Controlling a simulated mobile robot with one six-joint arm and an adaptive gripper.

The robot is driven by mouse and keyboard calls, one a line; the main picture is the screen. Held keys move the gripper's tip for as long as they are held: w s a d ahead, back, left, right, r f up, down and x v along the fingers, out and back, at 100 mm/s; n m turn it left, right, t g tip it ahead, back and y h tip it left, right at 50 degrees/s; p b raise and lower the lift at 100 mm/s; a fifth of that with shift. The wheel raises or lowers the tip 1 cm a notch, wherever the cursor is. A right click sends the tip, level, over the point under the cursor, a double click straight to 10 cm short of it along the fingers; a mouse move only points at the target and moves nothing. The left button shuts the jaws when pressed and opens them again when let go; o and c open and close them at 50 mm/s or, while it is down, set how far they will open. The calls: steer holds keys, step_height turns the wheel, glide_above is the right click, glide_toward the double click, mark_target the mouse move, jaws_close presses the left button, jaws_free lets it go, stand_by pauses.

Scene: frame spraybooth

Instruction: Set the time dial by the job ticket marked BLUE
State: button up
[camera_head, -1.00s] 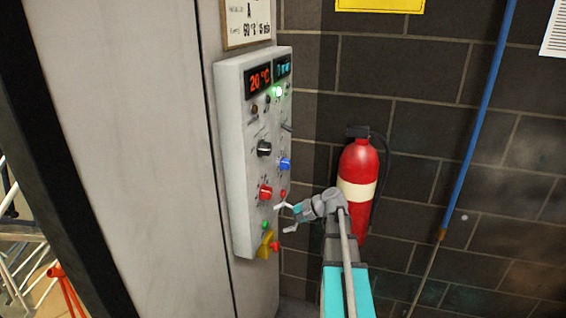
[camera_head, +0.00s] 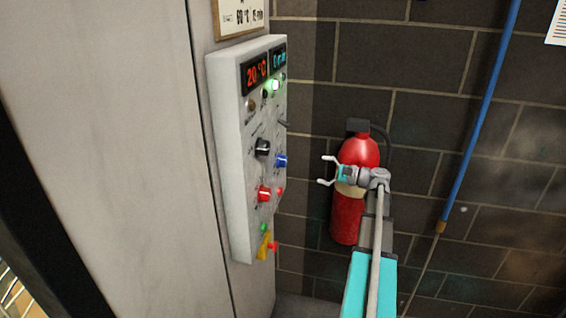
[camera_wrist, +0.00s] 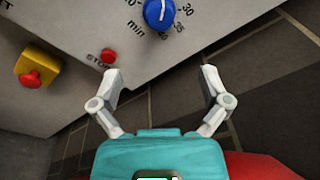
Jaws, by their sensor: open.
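The blue time dial (camera_head: 281,161) is on the front of the grey control panel (camera_head: 230,150). In the wrist view the blue dial (camera_wrist: 159,12) is at the top, cut by the edge, with "min" and numbers such as 30 and 35 around it. My gripper (camera_head: 326,170) is open and empty, to the right of the panel and apart from the dial. In the wrist view its fingers (camera_wrist: 163,80) are spread below the dial. A framed paper (camera_head: 238,18) above the panel is cut off at the top; its small text is hard to read and no BLUE mark shows.
A black knob (camera_head: 263,147), a red knob (camera_head: 264,194) and a yellow stop box (camera_head: 264,245) are near the dial. A red STOP button (camera_wrist: 107,56) sits close to the left finger. A fire extinguisher (camera_head: 347,215) hangs behind my gripper.

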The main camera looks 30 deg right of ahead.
mark_target(286, 162)
steer(key=shift+w+a, duration=0.1)
steer(key=shift+w, duration=0.05)
steer(key=shift+x, duration=6.75)
steer(key=shift+a, duration=0.1)
steer(key=c, duration=1.1)
steer(key=shift+c, duration=0.2)
steer(key=shift+n, duration=0.3)
steer(key=n+b, duration=0.1)
steer(key=n, duration=0.2)
steer(key=shift+n+y, duration=0.3)
steer(key=shift+n, duration=0.1)
steer(key=shift+n+y, duration=0.3)
steer(key=shift+n, duration=1.5)
